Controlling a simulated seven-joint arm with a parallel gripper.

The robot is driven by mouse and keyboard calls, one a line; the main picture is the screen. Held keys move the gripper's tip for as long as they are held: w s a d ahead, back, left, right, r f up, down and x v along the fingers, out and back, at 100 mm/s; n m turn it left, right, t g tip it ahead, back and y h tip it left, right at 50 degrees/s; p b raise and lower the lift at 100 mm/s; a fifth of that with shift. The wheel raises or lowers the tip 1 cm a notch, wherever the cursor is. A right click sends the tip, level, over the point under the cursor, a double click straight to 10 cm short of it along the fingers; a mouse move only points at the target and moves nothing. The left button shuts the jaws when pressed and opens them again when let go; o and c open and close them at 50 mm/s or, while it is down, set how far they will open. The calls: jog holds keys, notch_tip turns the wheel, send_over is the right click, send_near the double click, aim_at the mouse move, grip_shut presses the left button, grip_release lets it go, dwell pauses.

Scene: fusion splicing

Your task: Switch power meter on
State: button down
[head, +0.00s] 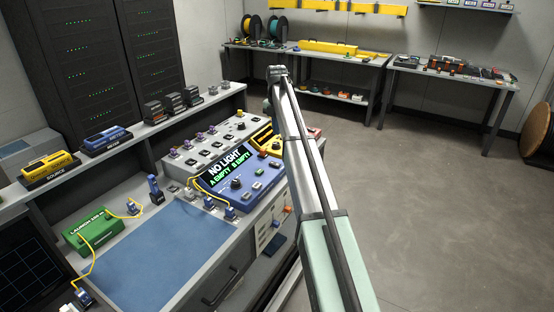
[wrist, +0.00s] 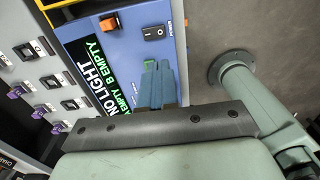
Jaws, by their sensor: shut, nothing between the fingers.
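A blue handheld unit (head: 105,138), its label seeming to read "METER", sits in a dark cradle on the raised shelf at left in the head view. A blue console (head: 245,180) with a display reading "NO LIGHT, A EMPTY, B EMPTY" stands on the bench. In the wrist view the console's face (wrist: 200,75) shows an orange switch (wrist: 110,22) and a black rocker switch (wrist: 153,32). My gripper (wrist: 158,68) is shut and empty in front of this face, below the rocker in the picture. A green part shows beside its fingertips. Contact cannot be told. The head view hides my gripper behind my arm.
A yellow unit (head: 50,167) labelled "SOURCE" stands left of the blue handheld. A green launch box (head: 93,232) with yellow fibre and a blue mat (head: 150,255) lie on the bench. A grey panel of connectors (head: 208,150) stands behind the console. The floor at right is clear.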

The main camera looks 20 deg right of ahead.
aim_at(276, 164)
jog(key=shift+f, duration=0.15)
notch_tip(276, 164, down, 14)
jog(key=shift+r, duration=0.1)
dwell(0.6)
jog(key=shift+s+f, duration=0.1)
jog(key=shift+f, duration=0.1)
dwell(0.3)
